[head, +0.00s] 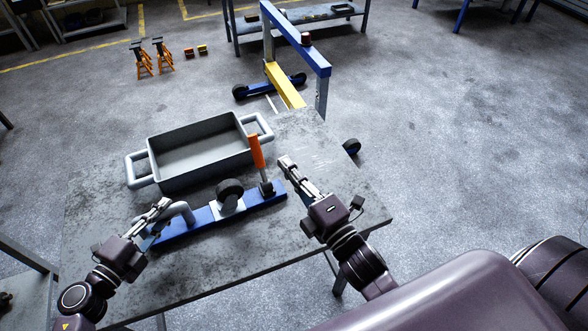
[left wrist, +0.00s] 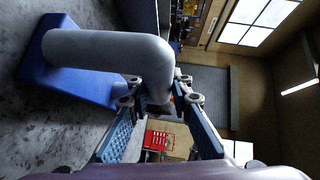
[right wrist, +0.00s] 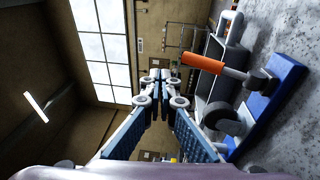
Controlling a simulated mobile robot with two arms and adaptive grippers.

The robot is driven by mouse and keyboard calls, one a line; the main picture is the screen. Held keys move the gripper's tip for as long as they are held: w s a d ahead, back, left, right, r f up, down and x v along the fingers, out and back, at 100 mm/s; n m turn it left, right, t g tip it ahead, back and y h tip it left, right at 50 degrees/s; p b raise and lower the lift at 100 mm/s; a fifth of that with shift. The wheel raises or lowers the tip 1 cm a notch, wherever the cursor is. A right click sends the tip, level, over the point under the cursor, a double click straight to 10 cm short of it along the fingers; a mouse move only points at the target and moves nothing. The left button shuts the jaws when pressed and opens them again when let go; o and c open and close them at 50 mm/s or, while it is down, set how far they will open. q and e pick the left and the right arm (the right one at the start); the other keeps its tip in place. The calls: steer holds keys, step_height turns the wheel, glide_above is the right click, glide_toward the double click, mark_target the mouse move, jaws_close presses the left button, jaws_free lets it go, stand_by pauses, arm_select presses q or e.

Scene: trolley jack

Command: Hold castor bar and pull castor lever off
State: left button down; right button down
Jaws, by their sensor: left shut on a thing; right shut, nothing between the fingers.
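The blue castor bar (head: 203,217) lies on the table with a dark wheel (head: 230,190) near its middle. A grey bent handle (left wrist: 100,50) rises from its left end. My left gripper (head: 164,204) is shut on this handle; its fingers (left wrist: 160,95) lie on either side of the pipe. The castor lever, with an orange grip (head: 256,152), stands upright at the bar's right end. It also shows in the right wrist view (right wrist: 202,63). My right gripper (head: 285,162) is shut and empty, to the right of the lever and apart from it.
A grey tray (head: 165,181) with side handles stands behind the bar. The table (head: 330,165) is bare to the right. Beyond it on the floor stand a blue and yellow frame (head: 285,85) and orange stands (head: 143,62).

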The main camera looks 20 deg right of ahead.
steer(key=shift+s+d+r, duration=0.15)
steer(key=shift+s+r, duration=0.2)
steer(key=shift+s, duration=0.25)
steer(key=shift+s+d+r, duration=0.1)
steer(key=shift+s+r, duration=0.25)
steer(key=shift+s, duration=0.2)
arm_select(q)
steer(key=c, duration=1.7)
jaws_free()
arm_select(e)
steer(key=shift+w, duration=0.1)
